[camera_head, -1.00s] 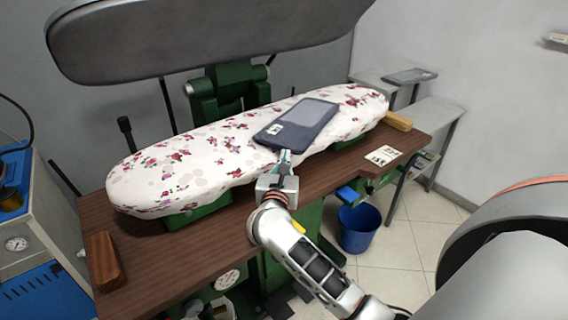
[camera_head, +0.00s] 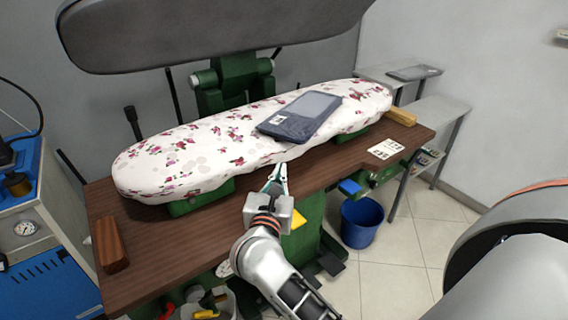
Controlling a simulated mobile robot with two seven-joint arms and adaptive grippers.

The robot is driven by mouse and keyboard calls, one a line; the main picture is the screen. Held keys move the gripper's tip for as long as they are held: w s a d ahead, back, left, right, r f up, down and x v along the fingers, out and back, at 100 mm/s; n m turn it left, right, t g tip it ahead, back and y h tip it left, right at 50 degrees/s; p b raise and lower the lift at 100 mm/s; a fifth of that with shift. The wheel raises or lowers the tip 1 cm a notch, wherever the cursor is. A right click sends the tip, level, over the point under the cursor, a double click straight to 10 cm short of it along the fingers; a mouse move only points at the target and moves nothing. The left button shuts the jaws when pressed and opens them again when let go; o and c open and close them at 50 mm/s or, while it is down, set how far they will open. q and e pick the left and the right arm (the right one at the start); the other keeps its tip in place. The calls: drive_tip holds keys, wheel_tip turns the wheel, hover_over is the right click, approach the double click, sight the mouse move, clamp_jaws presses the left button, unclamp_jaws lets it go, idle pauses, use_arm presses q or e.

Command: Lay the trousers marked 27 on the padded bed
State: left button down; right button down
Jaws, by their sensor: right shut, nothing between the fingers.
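The dark blue-grey folded trousers (camera_head: 318,106) lie flat on the floral padded bed (camera_head: 170,172), at a slant right of its middle. A small pale tag shows near their front left end, but its number is too small to read. My right gripper (camera_head: 279,167) is shut and empty, in front of the bed's near edge and apart from the trousers. My left gripper is not in view.
The grey upper press head (camera_head: 210,35) is raised above the bed. A wooden block (camera_head: 111,245) lies on the brown table (camera_head: 165,245), with printed cards (camera_head: 385,149) at its right. A blue bucket (camera_head: 361,222) stands on the floor. Another folded dark item (camera_head: 414,73) lies on the back-right bench.

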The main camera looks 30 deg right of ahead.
drive_tip(key=shift+v, duration=1.25)
drive_tip(key=shift+d+r, duration=0.1)
drive_tip(key=s+a+f+n+t+y, duration=0.35)
drive_tip(key=a+n+y, duration=0.3)
drive_tip(key=n, duration=0.95)
drive_tip(key=s+a+f+n+t+y, duration=0.3)
drive_tip(key=a+n+y, duration=0.4)
drive_tip(key=n, duration=1)
drive_tip(key=s+d+f+n+g, duration=0.1)
drive_tip(key=s+f+n+g, duration=0.2)
drive_tip(key=f, duration=0.5)
drive_tip(key=s+d+f+n+g, duration=0.1)
drive_tip(key=s+f+n+g, duration=0.2)
drive_tip(key=s+f+n, duration=0.2)
drive_tip(key=s+d+f+n+g+y, duration=0.1)
drive_tip(key=s+f+n+g, duration=0.2)
drive_tip(key=f, duration=1)
drive_tip(key=s+n, duration=0.2)
drive_tip(key=n, duration=0.2)
drive_tip(key=shift+d+f, duration=0.25)
drive_tip(key=shift+d, duration=0.1)
